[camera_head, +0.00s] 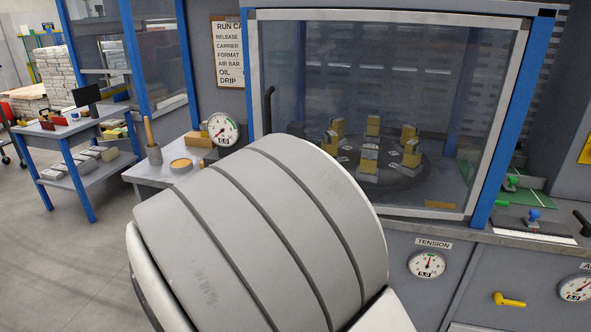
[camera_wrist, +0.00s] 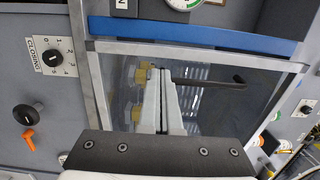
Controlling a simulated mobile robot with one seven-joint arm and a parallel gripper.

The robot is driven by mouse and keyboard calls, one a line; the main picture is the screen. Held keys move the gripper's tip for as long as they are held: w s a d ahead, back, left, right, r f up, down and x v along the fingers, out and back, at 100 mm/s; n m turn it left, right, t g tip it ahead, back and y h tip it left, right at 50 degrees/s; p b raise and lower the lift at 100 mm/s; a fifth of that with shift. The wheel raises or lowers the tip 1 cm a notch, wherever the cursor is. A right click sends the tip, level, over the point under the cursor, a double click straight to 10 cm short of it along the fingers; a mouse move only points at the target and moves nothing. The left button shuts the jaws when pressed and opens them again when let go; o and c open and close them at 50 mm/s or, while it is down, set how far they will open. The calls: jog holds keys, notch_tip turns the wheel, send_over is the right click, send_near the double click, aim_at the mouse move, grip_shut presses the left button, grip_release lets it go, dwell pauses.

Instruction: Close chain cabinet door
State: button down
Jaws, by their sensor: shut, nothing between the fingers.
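A glass-paned door with a pale metal frame (camera_head: 388,16) fronts the cabinet in the head view. A black bar handle (camera_head: 268,108) stands on its left side. The frame also shows in the wrist view (camera_wrist: 200,54), with the black handle (camera_wrist: 212,82). The lower left of the door is hidden behind my arm, and I cannot tell whether the door is fully shut. My gripper (camera_wrist: 162,72) is shut and empty in front of the pane, with its fingertips beside the handle's left end in the picture. Contact is unclear. My arm hides the gripper in the head view.
Behind the glass, several yellow-and-grey blocks (camera_head: 373,125) stand on a dark round plate. A side table (camera_head: 150,172) with a dial gauge (camera_head: 222,129) is left of the cabinet. A tension gauge (camera_head: 427,264) sits below the door. Open floor (camera_head: 60,265) lies at left.

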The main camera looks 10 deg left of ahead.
jog(key=w, duration=0.8)
jog(key=shift+w+a, duration=0.15)
jog(key=shift+w, duration=0.25)
